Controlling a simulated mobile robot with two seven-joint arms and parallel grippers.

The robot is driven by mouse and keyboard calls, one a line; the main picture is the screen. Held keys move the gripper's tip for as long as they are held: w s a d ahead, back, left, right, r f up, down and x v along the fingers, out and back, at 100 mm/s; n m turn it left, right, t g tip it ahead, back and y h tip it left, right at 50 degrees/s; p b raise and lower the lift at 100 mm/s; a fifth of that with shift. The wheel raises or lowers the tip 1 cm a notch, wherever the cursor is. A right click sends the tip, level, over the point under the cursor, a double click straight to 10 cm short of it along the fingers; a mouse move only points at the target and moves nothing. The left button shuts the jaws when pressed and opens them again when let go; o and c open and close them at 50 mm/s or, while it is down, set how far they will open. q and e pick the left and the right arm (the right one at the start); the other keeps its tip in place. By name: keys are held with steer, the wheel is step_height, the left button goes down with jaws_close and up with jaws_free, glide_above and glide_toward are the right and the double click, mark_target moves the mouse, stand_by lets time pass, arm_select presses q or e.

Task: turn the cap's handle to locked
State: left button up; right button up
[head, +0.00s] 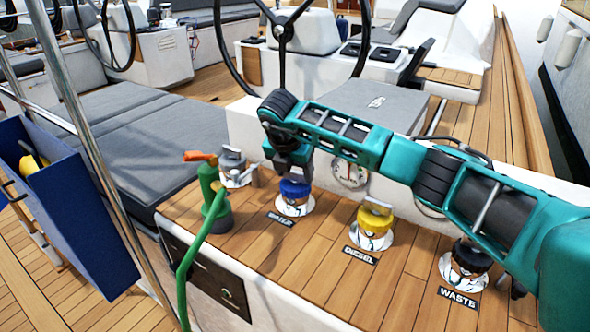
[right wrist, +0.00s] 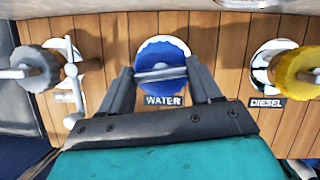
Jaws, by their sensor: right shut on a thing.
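The blue cap (head: 294,189) sits in its round deck fitting behind the WATER label. It also shows in the right wrist view (right wrist: 161,54), with a pale bar handle (right wrist: 162,74) lying nearly crosswise over its top. My right gripper (head: 292,174) comes down on the cap from above. In the right wrist view its two fingers (right wrist: 163,82) stand at the left and right of the cap, shut on it at about the ends of the handle. The arm hides part of the cap in the head view. My left gripper is in neither view.
A yellow cap (head: 375,214) at DIESEL and a dark cap (head: 470,262) at WASTE lie to the right. A grey cap (head: 232,161) and a green tap with a hose (head: 213,205) stand close on the left. A metal post (head: 100,165) rises farther left.

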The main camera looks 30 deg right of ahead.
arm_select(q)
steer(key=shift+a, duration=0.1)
arm_select(e)
steer(key=shift+m+g, duration=0.3)
steer(key=shift+m, duration=0.6)
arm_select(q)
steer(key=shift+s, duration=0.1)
arm_select(e)
steer(key=o, duration=1.1)
steer(key=shift+c, duration=0.2)
steer(key=shift+a+r, duration=0.2)
steer(key=shift+r, duration=0.3)
arm_select(q)
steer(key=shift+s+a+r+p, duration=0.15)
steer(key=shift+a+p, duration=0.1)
steer(key=shift+p, duration=0.4)
arm_select(e)
steer(key=v, duration=1.2)
steer(key=shift+a, duration=0.15)
steer(key=shift+w+f, duration=0.1)
